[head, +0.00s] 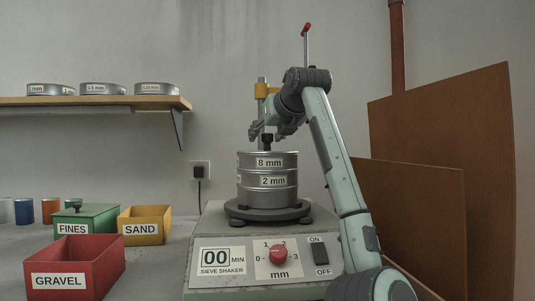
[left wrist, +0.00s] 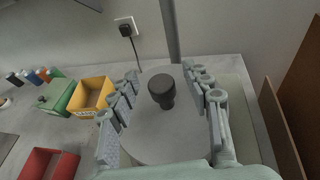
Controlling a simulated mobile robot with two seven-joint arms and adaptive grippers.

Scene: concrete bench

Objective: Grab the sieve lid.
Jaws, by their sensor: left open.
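The sieve lid is a round grey disc (left wrist: 150,140) with a black knob (left wrist: 163,90) at its middle. In the head view the lid (head: 267,152) lies on top of the sieve stack (head: 267,181), labelled 8 mm and 2 mm, with its knob (head: 267,143) upright. My left gripper (head: 269,131) is open just above the lid, pointing down. In the left wrist view my left gripper (left wrist: 161,74) has its fingers on either side of the knob, with gaps on both sides. My right gripper is not in view.
The stack stands on the sieve shaker (head: 222,240), with a post behind it. Green (head: 98,217), yellow (head: 145,225) and red (head: 75,268) boxes stand at the left. A shelf (head: 100,102) holds several sieves. Brown boards (head: 440,130) lean at the right.

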